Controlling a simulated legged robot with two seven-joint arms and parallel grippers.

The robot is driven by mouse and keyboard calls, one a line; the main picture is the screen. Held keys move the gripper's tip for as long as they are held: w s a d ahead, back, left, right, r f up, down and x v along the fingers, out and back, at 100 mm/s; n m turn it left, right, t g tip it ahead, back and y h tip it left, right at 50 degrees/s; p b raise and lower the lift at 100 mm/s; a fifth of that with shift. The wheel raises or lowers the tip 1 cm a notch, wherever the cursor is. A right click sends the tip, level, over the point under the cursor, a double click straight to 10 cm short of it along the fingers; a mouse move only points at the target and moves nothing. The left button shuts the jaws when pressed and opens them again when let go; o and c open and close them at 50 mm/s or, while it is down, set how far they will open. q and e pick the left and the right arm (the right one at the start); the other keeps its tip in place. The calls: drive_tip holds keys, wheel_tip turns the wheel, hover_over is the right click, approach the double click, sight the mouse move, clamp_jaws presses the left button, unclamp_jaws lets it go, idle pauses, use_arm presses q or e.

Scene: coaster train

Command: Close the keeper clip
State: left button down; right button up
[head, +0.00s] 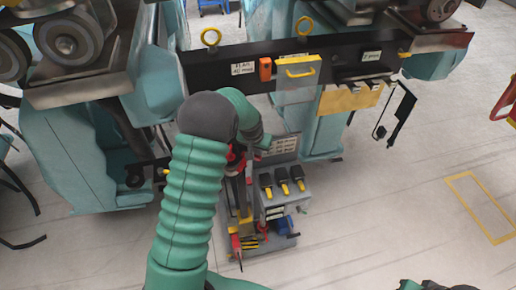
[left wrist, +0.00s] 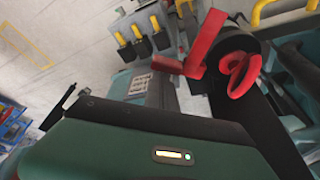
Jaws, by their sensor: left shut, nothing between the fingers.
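I cannot say for certain which part is the keeper clip.
A grey tool stand (head: 285,200) with yellow-and-black handled tools stands on the floor behind my left forearm; it also shows in the left wrist view (left wrist: 113,62). A black bracket (head: 398,115) hangs at the right. Teal bogie frames flank the beam.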

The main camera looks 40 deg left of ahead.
use_arm(q)
drive_tip(key=shift+s+d+f+m+h+b, duration=0.1)
drive_tip(key=shift+s+f+m+h+b, duration=0.1)
drive_tip(key=shift+m+b, duration=0.4)
drive_tip(key=shift+s+d+f+m+h+b, duration=0.1)
drive_tip(key=shift+m+h+b, duration=0.1)
drive_tip(key=shift+m+b, duration=0.4)
drive_tip(key=shift+s+d+m+h+b, duration=0.15)
drive_tip(key=shift+s+m+h+b, duration=0.2)
drive_tip(key=shift+m, duration=0.45)
drive_tip(key=m, duration=0.1)
drive_tip(key=s+m, duration=0.1)
drive_tip(key=shift+s+d+r+m+h+b, duration=0.1)
drive_tip(key=shift+s+r+m+h+b, duration=0.1)
drive_tip(key=shift+m+h+b, duration=0.15)
drive_tip(key=s+m, duration=0.1)
drive_tip(key=m+h, duration=0.1)
drive_tip(key=m, duration=0.1)
drive_tip(key=shift+s+a, duration=0.2)
drive_tip(key=shift+s, duration=0.15)
use_arm(e)
drive_tip(key=x, duration=0.3)
drive_tip(key=shift+s+d+f, duration=0.1)
drive_tip(key=shift+s+f, duration=0.05)
drive_tip(key=shift+f, duration=0.25)
